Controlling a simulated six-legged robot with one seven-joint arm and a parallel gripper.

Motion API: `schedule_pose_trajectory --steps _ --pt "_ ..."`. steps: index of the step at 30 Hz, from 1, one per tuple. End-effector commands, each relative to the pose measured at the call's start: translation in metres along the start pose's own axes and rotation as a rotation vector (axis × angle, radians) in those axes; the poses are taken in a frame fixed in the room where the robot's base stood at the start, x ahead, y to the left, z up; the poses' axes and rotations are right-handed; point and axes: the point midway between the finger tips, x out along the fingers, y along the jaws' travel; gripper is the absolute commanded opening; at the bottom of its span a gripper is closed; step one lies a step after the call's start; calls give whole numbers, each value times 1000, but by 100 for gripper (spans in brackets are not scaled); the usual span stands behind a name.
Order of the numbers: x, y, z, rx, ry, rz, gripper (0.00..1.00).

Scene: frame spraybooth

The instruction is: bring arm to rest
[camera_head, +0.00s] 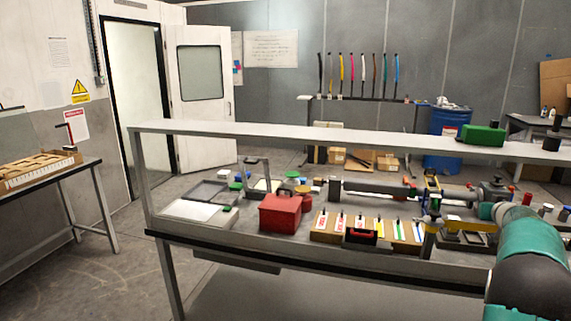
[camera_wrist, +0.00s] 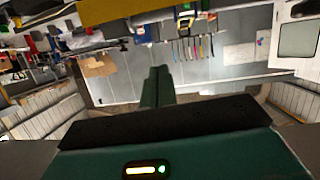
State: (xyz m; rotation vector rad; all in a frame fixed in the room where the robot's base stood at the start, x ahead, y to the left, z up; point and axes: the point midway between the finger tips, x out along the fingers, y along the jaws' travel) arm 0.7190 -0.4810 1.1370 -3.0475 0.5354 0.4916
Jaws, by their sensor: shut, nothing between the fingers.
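My arm (camera_head: 530,250) shows at the right edge of the head view, with teal and black links in front of the workbench's right end. I cannot make out my gripper clearly in the head view. In the wrist view my gripper (camera_wrist: 157,86) shows as two dark green fingers side by side, closed together with nothing between them. The wrist picture is upside down, with the far wall and hanging strips beyond the fingers. A yellow bar (camera_wrist: 125,10) crosses the top of the wrist view, close to the camera.
The workbench (camera_head: 250,252) holds a red toolbox (camera_head: 281,212), a grey tray (camera_head: 208,191) and a rack of labelled tools (camera_head: 330,232). Its upper shelf (camera_head: 330,135) carries a green box (camera_head: 482,135). A blue barrel (camera_head: 447,140) stands behind.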

Motion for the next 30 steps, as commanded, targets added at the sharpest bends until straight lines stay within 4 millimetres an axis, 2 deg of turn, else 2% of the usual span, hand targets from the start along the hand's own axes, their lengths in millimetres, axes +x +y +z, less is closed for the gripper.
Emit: schedule_pose_trajectory --steps 5,11,17,20,23,26,30 --pt "-22 -19 -27 6 32 40 0" --pt "-60 -45 -56 18 56 97 0" --pt "-128 -86 -77 40 34 165 0" --pt "-167 -110 -74 50 -7 187 0" --pt "-206 -133 -64 54 -66 196 0" --pt "-248 -158 -47 52 -138 187 0" --pt "-306 -193 -13 36 -255 147 0"
